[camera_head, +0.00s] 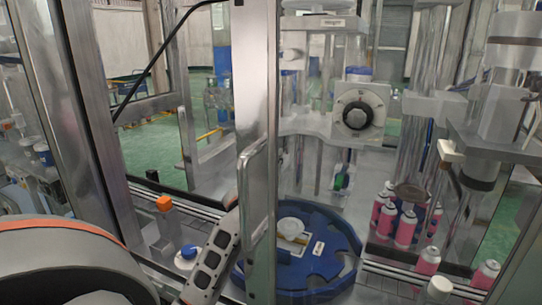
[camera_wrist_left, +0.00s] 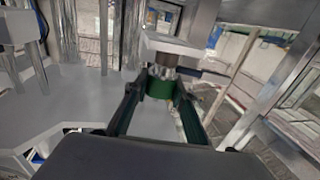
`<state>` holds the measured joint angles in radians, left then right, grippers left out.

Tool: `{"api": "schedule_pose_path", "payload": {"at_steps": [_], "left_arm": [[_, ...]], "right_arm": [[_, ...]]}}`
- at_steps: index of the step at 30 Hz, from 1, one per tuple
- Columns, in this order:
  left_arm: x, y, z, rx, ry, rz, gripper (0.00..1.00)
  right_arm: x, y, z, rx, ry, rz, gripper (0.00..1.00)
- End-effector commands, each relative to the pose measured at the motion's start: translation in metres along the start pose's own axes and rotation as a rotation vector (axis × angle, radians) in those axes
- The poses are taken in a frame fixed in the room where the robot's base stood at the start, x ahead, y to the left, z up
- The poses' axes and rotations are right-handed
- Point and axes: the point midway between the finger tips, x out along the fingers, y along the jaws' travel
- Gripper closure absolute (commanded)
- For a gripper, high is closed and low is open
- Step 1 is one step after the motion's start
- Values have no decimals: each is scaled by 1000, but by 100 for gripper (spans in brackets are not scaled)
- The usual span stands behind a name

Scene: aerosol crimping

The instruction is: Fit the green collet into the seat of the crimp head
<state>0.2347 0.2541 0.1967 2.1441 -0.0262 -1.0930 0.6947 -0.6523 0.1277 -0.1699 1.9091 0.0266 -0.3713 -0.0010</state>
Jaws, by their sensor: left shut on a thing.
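In the left wrist view the green collet (camera_wrist_left: 160,88) is a dark green ring held between the two fingers of my left gripper (camera_wrist_left: 158,100). The gripper is shut on it, one finger on each side. The crimp head (camera_wrist_left: 164,72), a silvery metal part under a grey block, stands directly above and behind the collet in the picture. The collet's top meets the lower edge of the silvery part in this view. I cannot tell whether they touch or whether the collet is in the seat, which is hidden. My right gripper is not seen.
A steel door post with a handle (camera_head: 256,195) stands in front. A blue round turntable (camera_head: 315,275) lies behind it. Several pink cans (camera_head: 405,229) stand at the right. Metal columns and blocks crowd the machine. A grey plate (camera_wrist_left: 75,88) is bare at the left.

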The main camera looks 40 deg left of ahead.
Motion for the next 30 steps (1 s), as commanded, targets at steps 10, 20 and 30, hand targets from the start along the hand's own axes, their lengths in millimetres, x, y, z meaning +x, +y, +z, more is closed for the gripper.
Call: {"api": "schedule_pose_path", "payload": {"at_steps": [10,20,30], "left_arm": [[0,0,0,0,2,0,100],[0,0,6,0,1,0,100],[0,0,13,0,0,0,100]], "right_arm": [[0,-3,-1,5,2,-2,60],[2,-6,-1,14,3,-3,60],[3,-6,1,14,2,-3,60]]}}
